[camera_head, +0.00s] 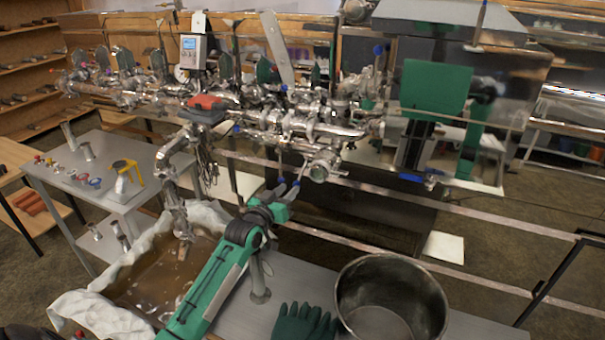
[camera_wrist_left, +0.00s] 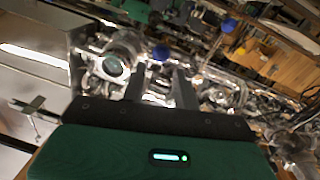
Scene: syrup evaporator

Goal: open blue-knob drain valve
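My left gripper (camera_head: 291,182) reaches in from below, just under the metal pipe manifold (camera_head: 270,120) and beside a round pipe port (camera_head: 318,172). In the left wrist view its two dark fingers (camera_wrist_left: 161,80) stand apart, with a blue knob (camera_wrist_left: 161,52) showing in the gap at their tips. I cannot tell whether the fingers touch the knob. The round port (camera_wrist_left: 115,66) lies to the left of the knob there. In the head view, small blue spots show at the fingers, but the knob's shape is hard to make out. My right gripper is not in view.
A steel pot (camera_head: 390,300) and a green glove (camera_head: 303,324) are on the bench at the front. A cloth-lined basin of brown liquid (camera_head: 160,275) is at left. Another blue knob (camera_wrist_left: 228,25) shows in the wrist view. A metal rail (camera_head: 400,200) runs below the manifold.

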